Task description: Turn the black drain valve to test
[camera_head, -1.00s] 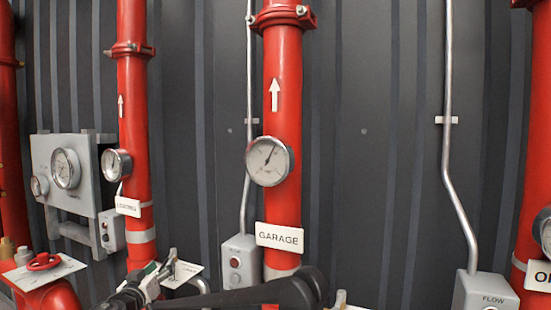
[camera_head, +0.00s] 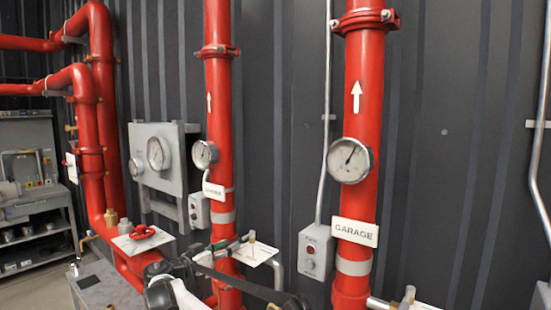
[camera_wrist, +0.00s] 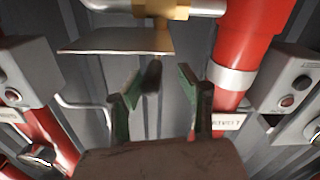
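In the wrist view, a black lever-like piece (camera_wrist: 152,76), probably the drain valve's handle, hangs below a flat plate (camera_wrist: 115,40) and a brass fitting (camera_wrist: 165,8). My gripper (camera_wrist: 155,92) is open, its two green-tipped fingers apart on either side of the black piece. I cannot tell whether either finger touches it. In the head view my gripper (camera_head: 226,246) is beside the white plate (camera_head: 262,253) and a brass fitting (camera_head: 252,237), in front of the red riser left of the GARAGE one. The black handle cannot be made out there.
The GARAGE riser (camera_head: 365,130) stands to the right with a gauge (camera_head: 350,160) and a grey switch box (camera_head: 316,252). A red handwheel (camera_head: 142,232) is to the left. In the wrist view a red pipe (camera_wrist: 250,50) runs close to the right finger, with grey boxes at both sides.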

